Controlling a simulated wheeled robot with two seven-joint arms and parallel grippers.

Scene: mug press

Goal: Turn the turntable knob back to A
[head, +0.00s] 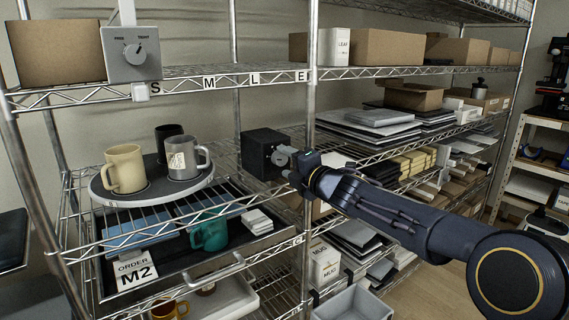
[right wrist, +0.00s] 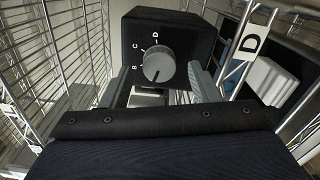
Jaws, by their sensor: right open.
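The turntable knob (right wrist: 158,66) is a grey round dial on the front of a black box (head: 262,152), right of the turntable. In the right wrist view, letters B, C and D run around the dial's left and top; I cannot make out an A. A dark mark shows low on the knob, but its setting is unclear. My right gripper (head: 284,160) is open, its two fingers apart on either side of the knob. I cannot tell whether they touch it. The round grey turntable (head: 148,201) carries a cream mug (head: 124,168), a grey mug (head: 182,160) and a black mug (head: 165,137). My left gripper is out of view.
A teal mug (head: 210,234) and an M2 order card (head: 135,270) sit on the shelf below. Wire shelf posts (head: 311,80) and stacked goods stand close to my right arm.

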